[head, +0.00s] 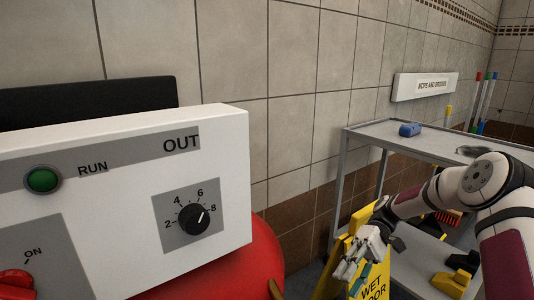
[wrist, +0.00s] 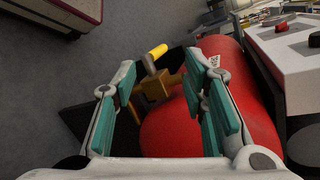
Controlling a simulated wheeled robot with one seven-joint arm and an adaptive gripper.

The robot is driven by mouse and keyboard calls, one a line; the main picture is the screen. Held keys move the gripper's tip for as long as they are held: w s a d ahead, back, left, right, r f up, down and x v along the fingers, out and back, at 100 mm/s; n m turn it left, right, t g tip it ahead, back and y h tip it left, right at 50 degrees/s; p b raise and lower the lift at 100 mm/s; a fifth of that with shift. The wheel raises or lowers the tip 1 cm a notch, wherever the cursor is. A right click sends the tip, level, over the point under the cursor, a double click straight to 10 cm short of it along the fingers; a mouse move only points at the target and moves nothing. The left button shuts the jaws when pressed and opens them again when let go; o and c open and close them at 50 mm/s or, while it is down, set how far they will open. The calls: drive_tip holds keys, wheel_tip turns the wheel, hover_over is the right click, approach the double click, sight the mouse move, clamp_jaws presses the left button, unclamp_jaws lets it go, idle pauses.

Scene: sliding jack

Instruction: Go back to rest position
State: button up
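Beyond the fingers is a red cylindrical body (wrist: 225,75) with a brown block and a yellow-ended handle (wrist: 157,51). In the head view my gripper (head: 362,262) hangs at the lower right, in front of a yellow wet-floor sign (head: 375,286), right of the white control panel (head: 120,200). I cannot tell from the head view whether it touches the sign.
The panel carries a green RUN button (head: 43,180), a black dial (head: 192,219) and a red switch (head: 15,283). A grey metal cart (head: 365,130) with a blue object (head: 409,130) on top stands by the tiled wall at right. Grey floor (wrist: 100,40) is open at the wrist view's upper left.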

drive_tip(key=s+a+r+m+t+h, duration=0.25)
drive_tip(key=s+r+t+h, duration=0.4)
drive_tip(key=s+r, duration=1)
drive_tip(key=s+d+m+t+h, duration=0.25)
drive_tip(key=s+t, duration=0.25)
drive_tip(key=s, duration=1.1)
wheel_tip(320, 180, up, 33)
drive_tip(key=t+p, duration=0.3)
drive_tip(key=p, duration=2.7)
drive_tip(key=shift+a+n+h, duration=0.15)
drive_tip(key=shift+n+h, duration=0.15)
drive_tip(key=shift+n, duration=0.1)
drive_tip(key=shift+w+a+t, duration=0.1)
drive_tip(key=shift+t, duration=0.15)
